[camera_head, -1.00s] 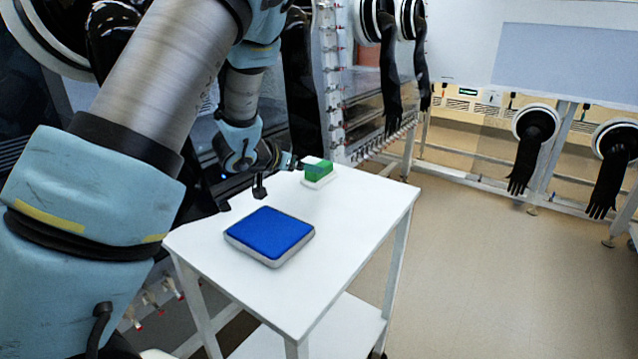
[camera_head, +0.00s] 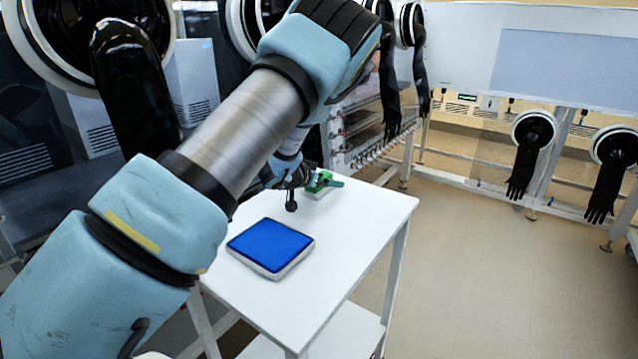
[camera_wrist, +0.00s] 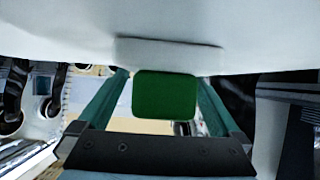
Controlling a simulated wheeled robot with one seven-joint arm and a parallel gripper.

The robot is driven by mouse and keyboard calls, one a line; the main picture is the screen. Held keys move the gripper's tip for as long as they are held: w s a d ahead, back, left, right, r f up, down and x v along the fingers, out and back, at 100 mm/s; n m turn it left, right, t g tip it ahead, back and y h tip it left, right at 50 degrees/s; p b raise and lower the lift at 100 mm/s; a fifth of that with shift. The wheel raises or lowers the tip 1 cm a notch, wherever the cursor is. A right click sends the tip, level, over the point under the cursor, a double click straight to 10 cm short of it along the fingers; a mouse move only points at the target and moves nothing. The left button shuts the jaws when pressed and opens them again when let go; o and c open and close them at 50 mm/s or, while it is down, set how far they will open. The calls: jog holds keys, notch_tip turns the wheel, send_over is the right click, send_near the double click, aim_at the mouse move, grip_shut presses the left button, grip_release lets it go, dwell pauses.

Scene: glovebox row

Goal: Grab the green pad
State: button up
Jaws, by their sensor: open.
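The green pad (camera_head: 316,183) is on a white base (camera_head: 320,194) at the far end of the white table (camera_head: 340,235). In the head view my gripper partly covers it. In the wrist view the green pad (camera_wrist: 163,95) shows between the two teal fingers of my gripper (camera_wrist: 163,82), with the pale base behind it. The fingers are open, one on each side of the pad. I cannot tell whether either finger touches it. In the head view one teal finger of my gripper (camera_head: 326,182) crosses over the pad.
A blue pad (camera_head: 270,244) with a pale underside lies nearer on the same table. The table's right side is bare. Glovebox panels with black gloves (camera_head: 523,165) stand behind and to the right. Open floor (camera_head: 470,270) lies right of the table.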

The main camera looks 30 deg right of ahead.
jog(key=c, duration=1.3)
jog(key=shift+o, duration=0.2)
